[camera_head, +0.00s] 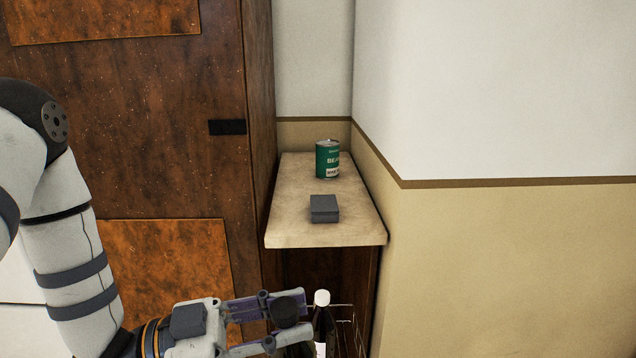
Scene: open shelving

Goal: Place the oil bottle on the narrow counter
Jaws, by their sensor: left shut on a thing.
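My left gripper (306,313) is low in front of the narrow counter (303,237), below its top, with its fingers pointing right. The counter is a pale slab set between the wooden cabinet and the wall. My right gripper is not in view.
A green can (328,160) stands at the counter's back, and a dark grey box (324,209) lies nearer its front. Bare surface lies around them.

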